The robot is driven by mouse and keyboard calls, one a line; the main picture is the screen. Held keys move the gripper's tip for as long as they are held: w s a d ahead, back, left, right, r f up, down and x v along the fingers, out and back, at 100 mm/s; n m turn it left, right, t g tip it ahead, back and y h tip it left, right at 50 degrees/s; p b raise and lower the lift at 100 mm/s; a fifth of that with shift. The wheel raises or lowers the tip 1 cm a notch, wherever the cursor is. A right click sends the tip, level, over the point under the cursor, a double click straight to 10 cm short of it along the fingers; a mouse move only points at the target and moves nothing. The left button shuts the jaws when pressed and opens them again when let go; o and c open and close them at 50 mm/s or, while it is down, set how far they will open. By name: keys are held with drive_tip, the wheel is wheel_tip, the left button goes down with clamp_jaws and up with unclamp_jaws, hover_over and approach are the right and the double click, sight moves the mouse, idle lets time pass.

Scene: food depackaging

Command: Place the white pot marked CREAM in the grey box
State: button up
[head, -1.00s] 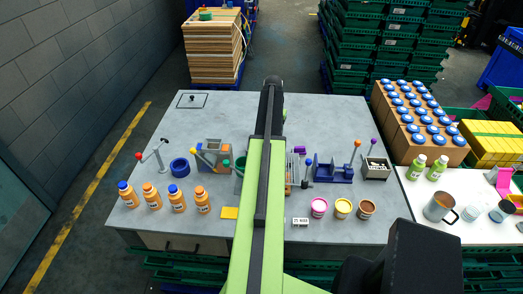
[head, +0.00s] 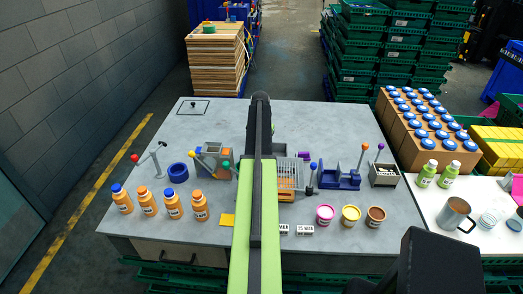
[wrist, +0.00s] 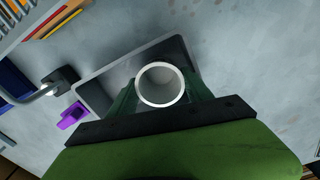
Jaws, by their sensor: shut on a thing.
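A round white pot (wrist: 143,98) is held upright between the green fingers of my gripper (wrist: 160,88) in the wrist view. I look down into its open top; no CREAM marking shows from here. The grey box (wrist: 97,84) lies below and behind the pot in the wrist view, with a pale rim and darker inside. The pot overlaps the box in the picture; I cannot tell its height above it. In the head view my arm hides the gripper and the pot.
A purple piece (wrist: 72,115) and a blue fixture with a grey handle (wrist: 44,92) are beside the box. On the table stand several orange bottles (head: 172,204), a blue vice (head: 340,179), and pink (head: 325,215), yellow (head: 350,215) and brown (head: 376,216) pots. The table's back is mostly clear.

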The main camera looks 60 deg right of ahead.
drive_tip(key=shift+f, duration=0.1)
drive_tip(key=o, duration=1.2)
wheel_tip(320, 180, up, 12)
drive_tip(key=p, duration=1.2)
